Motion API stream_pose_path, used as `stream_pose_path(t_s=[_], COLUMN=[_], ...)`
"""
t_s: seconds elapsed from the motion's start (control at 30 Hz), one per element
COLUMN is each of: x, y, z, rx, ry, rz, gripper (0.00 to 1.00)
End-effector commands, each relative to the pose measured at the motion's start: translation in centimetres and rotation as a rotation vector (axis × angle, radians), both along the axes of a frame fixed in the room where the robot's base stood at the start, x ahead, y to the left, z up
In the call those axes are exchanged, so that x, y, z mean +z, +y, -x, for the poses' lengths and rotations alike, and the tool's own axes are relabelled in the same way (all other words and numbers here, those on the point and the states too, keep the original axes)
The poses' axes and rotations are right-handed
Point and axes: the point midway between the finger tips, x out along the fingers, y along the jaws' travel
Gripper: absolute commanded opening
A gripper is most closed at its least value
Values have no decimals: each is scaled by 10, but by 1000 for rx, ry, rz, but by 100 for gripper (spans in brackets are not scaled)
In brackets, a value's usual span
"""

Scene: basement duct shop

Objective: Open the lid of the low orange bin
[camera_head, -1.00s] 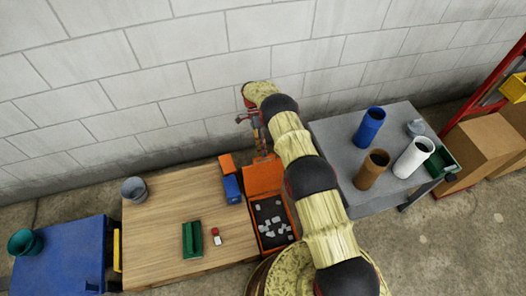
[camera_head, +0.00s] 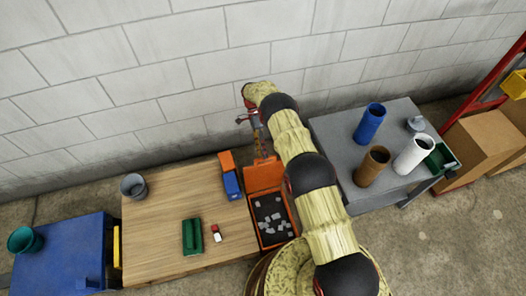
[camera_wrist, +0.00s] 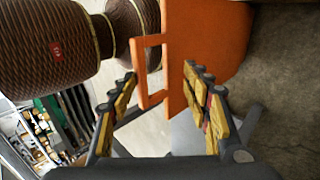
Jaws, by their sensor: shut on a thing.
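The low orange bin (camera_head: 290,238) stands at the right end of the wooden table, beside my arm. Its top is uncovered and grey pieces (camera_head: 270,213) show inside. Its orange lid (camera_head: 264,178) is raised at the back, toward the wall. My gripper (camera_head: 261,150) is at the lid's upper edge, partly hidden by my arm. In the wrist view the lid (camera_wrist: 215,40) and its loop handle (camera_wrist: 141,70) lie between my fingers (camera_wrist: 159,76). The gripper is shut on the lid's handle side; the exact contact is hard to see.
A blue and orange block (camera_head: 231,183) stands left of the bin on the wooden table (camera_head: 165,215), with a green block (camera_head: 192,237) nearer. The grey table (camera_head: 345,135) at right holds blue, brown and white cylinders. The block wall (camera_head: 200,65) is close behind.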

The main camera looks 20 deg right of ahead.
Motion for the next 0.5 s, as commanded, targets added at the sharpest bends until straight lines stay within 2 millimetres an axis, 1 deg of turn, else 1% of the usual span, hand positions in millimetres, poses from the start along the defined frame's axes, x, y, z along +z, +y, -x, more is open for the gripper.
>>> stream_pose_path(t_s=[0.03, 0.13, 0.4, 0.5], x=[-6, 0, 35, 43], y=[0, 0, 0, 0], z=[1, -6, -37, -45], rx=[0, 0, 0, 0], ry=[-1, -3, -4, -3], rz=[0, 0, 0, 0], gripper=[29, 29, 29, 29])
